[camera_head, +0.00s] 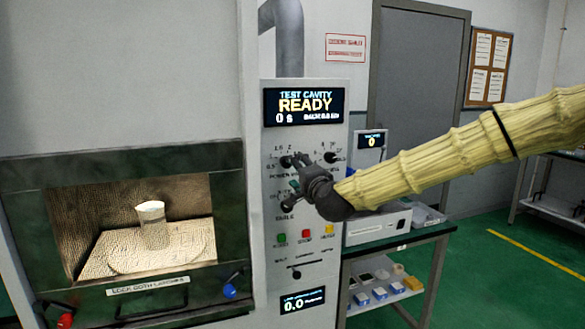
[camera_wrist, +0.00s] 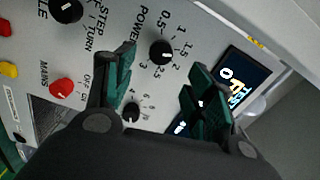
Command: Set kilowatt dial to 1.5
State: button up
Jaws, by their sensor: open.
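The kilowatt dial is a black round knob (camera_wrist: 162,52) in the wrist view, marked POWER, with a printed scale including 0.5, 1, 1.5 and 2. A small pale pointer mark shows on it, but I cannot read its exact setting. My gripper (camera_wrist: 161,64) is open in the wrist view, its green fingertips to either side of the dial with visible gaps. Whether the tips reach the dial's depth is unclear. In the head view my gripper (camera_head: 297,172) is at the panel's upper left and partly covers the dial area.
A red mains knob (camera_wrist: 62,88) and a step knob (camera_wrist: 67,10) are farther left. The display (camera_head: 304,105) reads READY. A beaker (camera_head: 152,224) stands in the cavity. A bench (camera_head: 432,230) is at right.

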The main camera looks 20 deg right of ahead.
jog(key=shift+s+d, duration=0.1)
jog(key=shift+s, duration=1.9)
